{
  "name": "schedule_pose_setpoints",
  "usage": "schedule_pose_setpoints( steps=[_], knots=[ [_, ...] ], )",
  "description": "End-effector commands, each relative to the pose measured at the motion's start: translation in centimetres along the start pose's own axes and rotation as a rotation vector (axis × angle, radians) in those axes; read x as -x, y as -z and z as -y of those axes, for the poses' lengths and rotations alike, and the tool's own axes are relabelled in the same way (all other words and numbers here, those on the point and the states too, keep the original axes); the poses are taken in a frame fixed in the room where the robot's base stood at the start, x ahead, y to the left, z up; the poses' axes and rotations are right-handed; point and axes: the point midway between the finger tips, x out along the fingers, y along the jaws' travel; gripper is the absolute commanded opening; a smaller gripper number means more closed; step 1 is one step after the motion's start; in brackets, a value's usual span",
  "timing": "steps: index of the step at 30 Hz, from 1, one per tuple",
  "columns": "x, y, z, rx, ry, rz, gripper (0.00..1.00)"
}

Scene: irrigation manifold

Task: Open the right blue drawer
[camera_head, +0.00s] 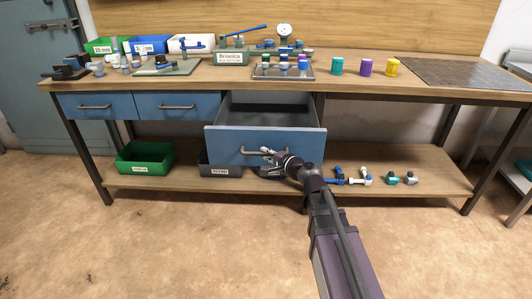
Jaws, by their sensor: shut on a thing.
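The right blue drawer (230,141) is pulled well out from under the wooden workbench, and its grey inside shows and looks empty. Its bar handle (250,151) is on the front face. My gripper (268,153) is at the right end of this handle, shut on it. My wrist hides part of the drawer front's lower right. Two more blue drawers, the left one (95,106) and the middle one (177,106), are closed.
The bench top (215,78) carries bins, fittings, a gauge assembly, a tray and coloured cylinders. The lower shelf (420,170) holds a green bin (146,158), a grey bin (219,171) and several valves. The floor in front is clear.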

Motion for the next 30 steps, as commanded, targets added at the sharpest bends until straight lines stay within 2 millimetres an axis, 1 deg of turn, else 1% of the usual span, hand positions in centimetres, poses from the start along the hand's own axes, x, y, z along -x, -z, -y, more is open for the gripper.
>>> schedule_pose_setpoints(
  steps=[5,6,8,9,30],
  knots=[
    [-0.03,-0.04,-0.01,0.000,0.000,0.002,0.00],
    [-0.03,-0.04,-0.01,0.000,-0.001,0.002,0.24],
    [-0.03,-0.03,-0.01,0.000,0.000,0.002,0.42],
    [-0.03,-0.03,-0.01,0.000,0.000,0.001,0.54],
    [-0.02,0.01,0.00,0.000,0.000,0.000,0.54]
  ],
)
